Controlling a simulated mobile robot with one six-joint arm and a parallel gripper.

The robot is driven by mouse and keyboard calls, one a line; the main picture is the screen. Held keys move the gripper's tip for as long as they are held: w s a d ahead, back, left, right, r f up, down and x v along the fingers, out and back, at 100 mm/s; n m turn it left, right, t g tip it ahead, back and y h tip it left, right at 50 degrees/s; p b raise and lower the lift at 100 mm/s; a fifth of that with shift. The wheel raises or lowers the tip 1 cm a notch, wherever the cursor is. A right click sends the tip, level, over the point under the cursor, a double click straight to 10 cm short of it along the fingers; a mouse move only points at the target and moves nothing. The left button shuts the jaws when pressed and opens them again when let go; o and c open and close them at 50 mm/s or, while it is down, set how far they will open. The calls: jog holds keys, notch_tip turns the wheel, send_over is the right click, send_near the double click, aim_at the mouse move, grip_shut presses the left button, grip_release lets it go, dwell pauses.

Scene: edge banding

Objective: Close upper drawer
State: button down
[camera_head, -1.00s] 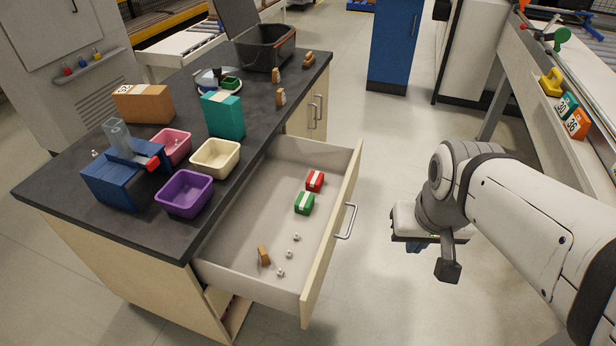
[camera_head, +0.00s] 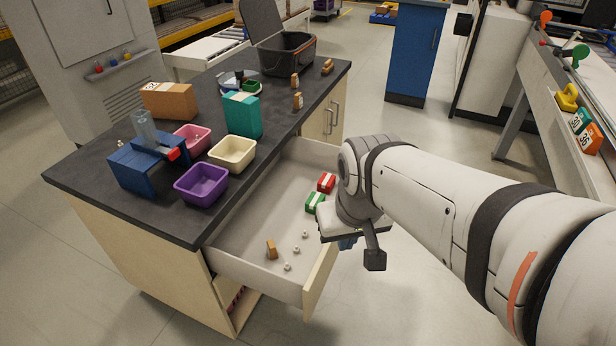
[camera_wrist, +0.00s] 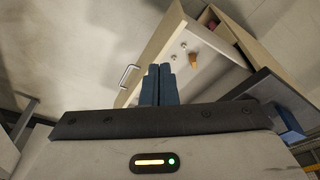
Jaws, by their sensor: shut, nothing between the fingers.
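The upper drawer (camera_head: 256,251) stands pulled out from the workbench cabinet. It holds a red box (camera_head: 326,183), a green box (camera_head: 315,203), a small brown item (camera_head: 271,249) and several small white pieces. In the wrist view the drawer front (camera_wrist: 154,52) runs diagonally, with its metal handle (camera_wrist: 129,76) on the outer face. My gripper (camera_wrist: 159,68) shows there as shut blue fingers with nothing between them, near the drawer front to the right of the handle. Contact cannot be told. In the head view my arm hides the handle and part of the drawer front.
The dark countertop (camera_head: 85,185) carries a purple bin (camera_head: 201,184), a cream bin (camera_head: 233,153), a pink bin, a blue device and boxes. A lower compartment (camera_head: 236,300) below the drawer is partly open. Floor is clear right of the drawer. A side table stands far right.

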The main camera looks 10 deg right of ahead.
jog(key=w+d+f+m+t+y+b, duration=0.1)
jog(key=w+d+f+m+y+b, duration=0.15)
jog(key=w+d+f+m, duration=0.4)
jog(key=w+d+f+m+t+y+b, duration=0.15)
jog(key=d+f+m+b, duration=0.25)
jog(key=f+m, duration=0.55)
jog(key=w+d+f+m+y+b, duration=0.3)
jog(key=d+f+m, duration=0.2)
jog(key=f+m, duration=0.35)
jog(key=shift+m, duration=0.25)
jog(key=w+a+f, duration=0.2)
jog(key=w+a+f+b, duration=0.1)
jog(key=a+f, duration=0.1)
jog(key=a, duration=0.1)
jog(key=w+a+f, duration=0.2)
jog(key=shift+w+a+b, duration=0.3)
jog(key=shift+w+a, duration=0.4)
jog(key=shift+a, duration=0.1)
